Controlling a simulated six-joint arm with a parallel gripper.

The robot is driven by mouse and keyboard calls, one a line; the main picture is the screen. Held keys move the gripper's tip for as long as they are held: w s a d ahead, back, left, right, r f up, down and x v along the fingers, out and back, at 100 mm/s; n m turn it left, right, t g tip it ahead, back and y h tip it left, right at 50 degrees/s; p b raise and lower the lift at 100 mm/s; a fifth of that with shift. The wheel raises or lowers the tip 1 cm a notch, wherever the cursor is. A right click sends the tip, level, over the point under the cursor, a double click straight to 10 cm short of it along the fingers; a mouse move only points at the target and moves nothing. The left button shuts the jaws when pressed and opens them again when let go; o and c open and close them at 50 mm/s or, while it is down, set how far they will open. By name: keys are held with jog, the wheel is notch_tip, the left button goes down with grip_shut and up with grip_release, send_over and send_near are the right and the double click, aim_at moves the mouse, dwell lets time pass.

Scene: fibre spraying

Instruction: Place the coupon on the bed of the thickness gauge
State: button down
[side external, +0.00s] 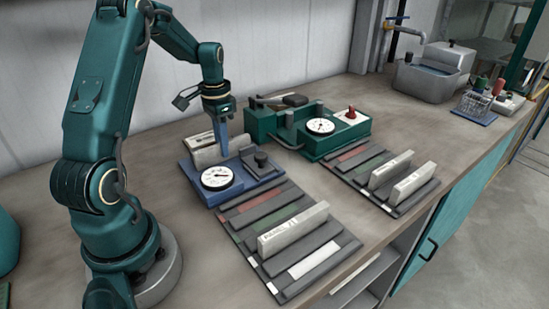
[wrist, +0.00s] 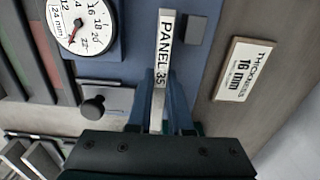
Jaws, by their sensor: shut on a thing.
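The coupon is a pale upright slab labelled PANEL 35 (wrist: 166,50). In the side view the coupon (side external: 207,157) stands at the back of the blue thickness gauge (side external: 218,194). My gripper (side external: 222,145) points down and is shut on the coupon near its middle, with its blue fingers on both sides. In the wrist view the coupon is over the blue gauge base (wrist: 120,68), beside the dial (wrist: 82,25). The bed under the coupon is hidden, so I cannot tell whether they touch.
A sign reading THICKNESS 16 mm (wrist: 240,68) is beside the gauge. A green gauge device (side external: 320,130) stands to the right. Racks with upright panels (side external: 292,228) and (side external: 390,172) lie in front.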

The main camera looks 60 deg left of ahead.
jog(key=c, duration=0.8)
grip_release()
jog(key=shift+c, duration=0.2)
notch_tip(320, 180, up, 12)
jog(key=d+r+t, duration=0.1)
jog(key=d+r, duration=0.2)
jog(key=d, duration=0.5)
jog(key=s+d+f+t, duration=0.1)
jog(key=s+d+t, duration=0.1)
jog(key=s+d, duration=0.3)
jog(key=s+d+f+t, duration=0.1)
jog(key=s+d+t, duration=0.1)
jog(key=s+d, duration=0.3)
jog(key=d, duration=0.4)
jog(key=shift+d+t, duration=0.3)
jog(key=shift+s+f, duration=0.1)
